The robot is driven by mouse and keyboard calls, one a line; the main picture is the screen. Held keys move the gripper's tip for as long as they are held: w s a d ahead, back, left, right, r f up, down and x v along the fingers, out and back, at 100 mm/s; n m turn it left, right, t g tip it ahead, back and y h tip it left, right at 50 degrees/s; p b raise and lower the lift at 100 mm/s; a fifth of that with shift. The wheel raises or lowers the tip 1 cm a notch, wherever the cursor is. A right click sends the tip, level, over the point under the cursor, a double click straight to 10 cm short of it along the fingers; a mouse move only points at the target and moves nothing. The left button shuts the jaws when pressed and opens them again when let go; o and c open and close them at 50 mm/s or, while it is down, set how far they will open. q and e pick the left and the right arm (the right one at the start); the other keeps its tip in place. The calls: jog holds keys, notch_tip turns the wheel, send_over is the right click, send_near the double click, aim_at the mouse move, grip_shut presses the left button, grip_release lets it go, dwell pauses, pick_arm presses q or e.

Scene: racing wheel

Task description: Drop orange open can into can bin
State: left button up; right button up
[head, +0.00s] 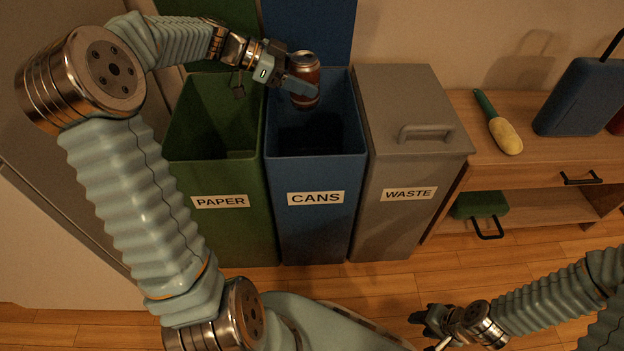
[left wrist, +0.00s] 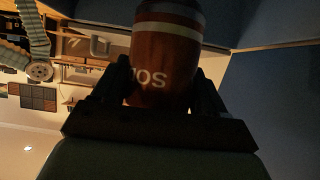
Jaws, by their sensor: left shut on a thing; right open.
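The orange can (head: 304,72) is upright over the back part of the open blue bin marked CANS (head: 316,171). My left gripper (head: 298,85) is shut on the can. In the left wrist view the can (left wrist: 165,62) sits between the two dark fingers of my left gripper (left wrist: 162,95), with white letters and a pale band on it. The can's top is cut off there, so its opening is hidden. My right gripper (head: 432,325) is open at the lower right, low over the floor and away from the bins.
The open green PAPER bin (head: 222,228) stands left of the blue bin. The grey WASTE bin (head: 406,209), lid closed, stands right of it. A wooden bench (head: 535,160) at the right carries a green-handled brush (head: 500,127) and a blue container (head: 580,97).

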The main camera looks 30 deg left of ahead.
pick_arm(q)
notch_tip(320, 180, down, 5)
jog(key=shift+f+b, duration=0.15)
jog(key=shift+b, duration=0.75)
jog(key=o, duration=1)
jog(key=shift+o, duration=0.2)
jog(key=p+v, duration=0.1)
jog(key=v, duration=1.2)
jog(key=shift+s+a, duration=0.25)
jog(key=shift+a, duration=0.05)
